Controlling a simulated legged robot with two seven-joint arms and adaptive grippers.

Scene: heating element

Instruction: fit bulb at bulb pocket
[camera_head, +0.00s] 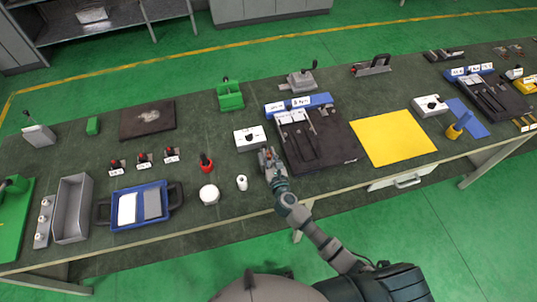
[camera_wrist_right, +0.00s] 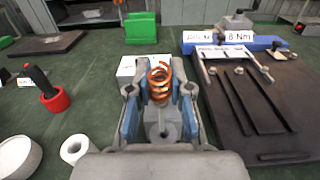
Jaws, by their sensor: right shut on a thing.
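My right gripper (camera_head: 268,160) is over the mat, just left of the dark fixture plate (camera_head: 325,145). In the right wrist view its fingers (camera_wrist_right: 160,108) are shut on a part with a copper-coloured coil (camera_wrist_right: 158,80) and a pale grey body (camera_wrist_right: 163,132) below it. I cannot tell for sure whether this part is the bulb. A white box (camera_head: 249,138) stands right behind the gripper; it also shows in the wrist view (camera_wrist_right: 127,67), partly hidden by the held part. I cannot identify the bulb pocket. My left gripper is not in view.
A small white ring (camera_head: 242,183), a white round part (camera_head: 209,194) and a red holder (camera_head: 206,163) stand left of the gripper. A green block (camera_head: 230,97) is behind. A yellow sheet (camera_head: 392,138) lies right of the dark plate. A blue tray (camera_head: 110,211) is further left.

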